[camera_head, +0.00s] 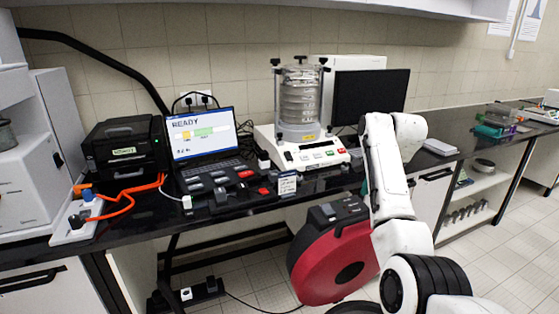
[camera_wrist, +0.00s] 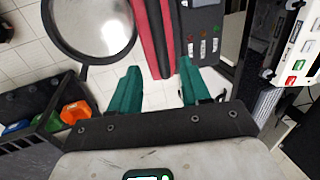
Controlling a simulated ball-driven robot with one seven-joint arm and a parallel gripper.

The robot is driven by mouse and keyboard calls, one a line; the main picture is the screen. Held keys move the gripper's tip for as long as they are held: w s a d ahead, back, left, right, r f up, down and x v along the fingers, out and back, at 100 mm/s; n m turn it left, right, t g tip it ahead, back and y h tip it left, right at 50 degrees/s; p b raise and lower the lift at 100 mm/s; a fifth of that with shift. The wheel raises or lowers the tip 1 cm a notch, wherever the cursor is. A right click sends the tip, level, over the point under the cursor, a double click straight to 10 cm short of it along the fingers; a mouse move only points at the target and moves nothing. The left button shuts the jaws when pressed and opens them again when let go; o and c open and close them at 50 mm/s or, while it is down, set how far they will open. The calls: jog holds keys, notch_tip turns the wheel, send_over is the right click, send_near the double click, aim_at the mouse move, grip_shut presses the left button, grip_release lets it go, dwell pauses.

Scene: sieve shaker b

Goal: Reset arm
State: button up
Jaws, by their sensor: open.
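My gripper (camera_wrist: 158,88) shows in the wrist view as two green fingers set well apart, with nothing between them. Its fingers cannot be made out in the head view, where my white arm (camera_head: 388,180) is folded up in front of the bench at right of centre. The sieve shaker (camera_head: 299,105), with a clear stack of sieves on a white base, stands on the bench behind and left of my arm, apart from it.
The black bench (camera_head: 240,205) carries a laptop (camera_head: 202,138) reading READY, a black printer (camera_head: 125,148), orange cable and a dark monitor (camera_head: 370,97). A wall cupboard (camera_head: 400,8) hangs above. Tiled floor (camera_head: 505,225) is open at right. A dark rack (camera_wrist: 45,125) shows in the wrist view.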

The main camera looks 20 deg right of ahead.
jog(key=shift+f, duration=0.1)
jog(key=s+a+f+n+g, duration=0.1)
jog(key=s+a+f+n, duration=0.35)
jog(key=s+f, duration=0.55)
jog(key=s+a+f+n, duration=0.3)
jog(key=s+a+f, duration=0.3)
jog(key=f, duration=0.6)
jog(key=s+a+f+n, duration=0.1)
jog(key=s+a+n, duration=0.2)
jog(key=s, duration=0.6)
jog(key=s+a+f+n, duration=0.1)
jog(key=s+a+n, duration=0.2)
jog(key=s, duration=0.6)
jog(key=s+a+f+n+g, duration=0.1)
jog(key=s+a+f+n, duration=0.1)
jog(key=s, duration=0.8)
jog(key=shift+a+n, duration=0.6)
jog(key=shift+n, duration=0.15)
